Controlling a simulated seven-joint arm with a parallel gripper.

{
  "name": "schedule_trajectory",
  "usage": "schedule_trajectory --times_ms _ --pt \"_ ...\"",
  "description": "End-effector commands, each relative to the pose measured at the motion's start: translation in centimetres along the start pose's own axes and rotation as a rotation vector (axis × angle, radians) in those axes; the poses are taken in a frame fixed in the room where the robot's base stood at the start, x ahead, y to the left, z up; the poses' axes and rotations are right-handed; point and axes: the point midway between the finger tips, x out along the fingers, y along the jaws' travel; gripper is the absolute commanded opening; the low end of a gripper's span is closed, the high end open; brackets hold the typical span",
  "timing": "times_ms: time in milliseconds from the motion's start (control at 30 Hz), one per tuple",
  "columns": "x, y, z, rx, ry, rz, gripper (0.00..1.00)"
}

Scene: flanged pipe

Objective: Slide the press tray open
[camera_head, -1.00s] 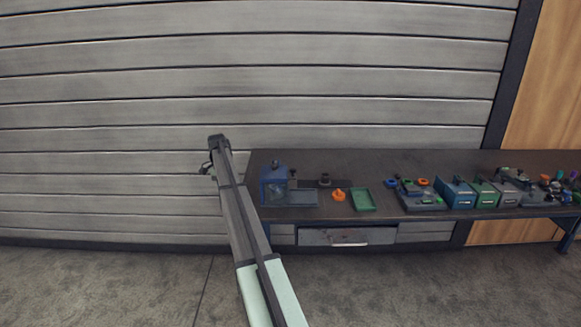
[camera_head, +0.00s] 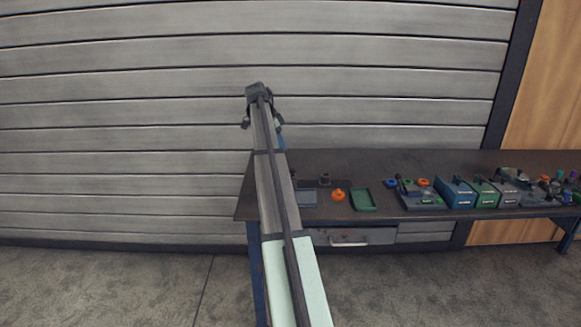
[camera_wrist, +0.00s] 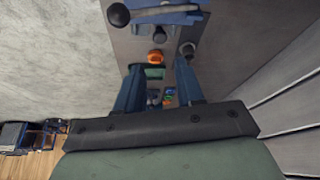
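The blue press stands at the left end of the bench. In the head view my arm hides most of it, and its flat grey-blue tray (camera_head: 308,197) shows just right of the arm. In the wrist view part of the blue press (camera_wrist: 170,17) with a dark round knob (camera_wrist: 118,15) shows at the top edge. My gripper (camera_wrist: 158,66) is open, its two fingers apart with nothing held between them. It is raised above the left end of the bench, apart from the press. How far the tray is out cannot be told.
On the dark bench (camera_head: 380,165) an orange part (camera_head: 339,195) and a green tray (camera_head: 363,200) lie right of the press. Coloured boxes (camera_head: 456,193) stand farther right. A drawer (camera_head: 350,238) hangs below. The slatted wall (camera_head: 380,90) is close behind.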

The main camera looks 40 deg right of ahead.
Motion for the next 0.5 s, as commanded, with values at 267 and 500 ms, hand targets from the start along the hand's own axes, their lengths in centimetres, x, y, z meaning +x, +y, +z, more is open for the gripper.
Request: schedule_trajectory --times_ms 267,500 --pt "5.1 0.1 0.1 -0.003 -0.001 0.001 0.37" --pt "8.8 0.1 0.1 -0.003 -0.002 0.001 0.37"
